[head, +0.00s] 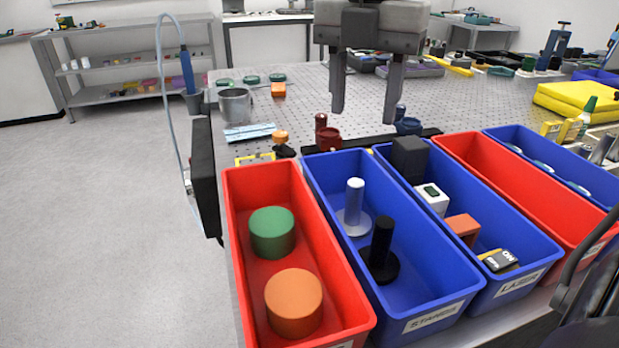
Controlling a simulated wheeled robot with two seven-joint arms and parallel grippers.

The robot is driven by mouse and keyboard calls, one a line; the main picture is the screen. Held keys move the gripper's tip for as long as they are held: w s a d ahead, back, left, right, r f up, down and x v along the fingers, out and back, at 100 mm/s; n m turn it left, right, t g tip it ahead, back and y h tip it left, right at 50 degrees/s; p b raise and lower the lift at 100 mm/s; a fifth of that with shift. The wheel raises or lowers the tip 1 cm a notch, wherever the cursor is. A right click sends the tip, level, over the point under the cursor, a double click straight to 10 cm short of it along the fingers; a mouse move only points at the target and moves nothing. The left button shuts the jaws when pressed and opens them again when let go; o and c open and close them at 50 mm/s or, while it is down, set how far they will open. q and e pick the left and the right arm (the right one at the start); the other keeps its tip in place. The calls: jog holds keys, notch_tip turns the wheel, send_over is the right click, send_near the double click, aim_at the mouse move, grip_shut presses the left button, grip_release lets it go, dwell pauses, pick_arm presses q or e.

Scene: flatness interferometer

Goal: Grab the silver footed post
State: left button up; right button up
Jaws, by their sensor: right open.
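The silver footed post (355,203) stands upright on its round foot in the blue bin labelled STANDS (445,284). A black footed post (381,250) stands just in front of it in the same bin and slightly overlaps its foot. My right gripper (367,112) hangs at the top centre with its two fingers pointing down. It is open and empty, above and beyond the silver post, apart from it. My left gripper is not in view.
A red bin (353,325) with green and orange cylinders stands left of the STANDS bin. A blue bin labelled LASER (541,250) with small blocks stands right. Small mounts (328,137) stand behind on the perforated table (300,105).

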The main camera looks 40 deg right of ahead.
aim_at(356, 183)
notch_tip(356, 183, down, 11)
jog(key=shift+d+f, duration=0.15)
jog(key=shift+f, duration=0.05)
jog(key=f, duration=0.3)
jog(key=shift+w+d+f, duration=0.3)
jog(key=shift+w+d, duration=0.05)
jog(key=shift+f, duration=0.3)
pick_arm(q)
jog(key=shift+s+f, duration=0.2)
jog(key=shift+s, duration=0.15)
pick_arm(e)
grip_shut()
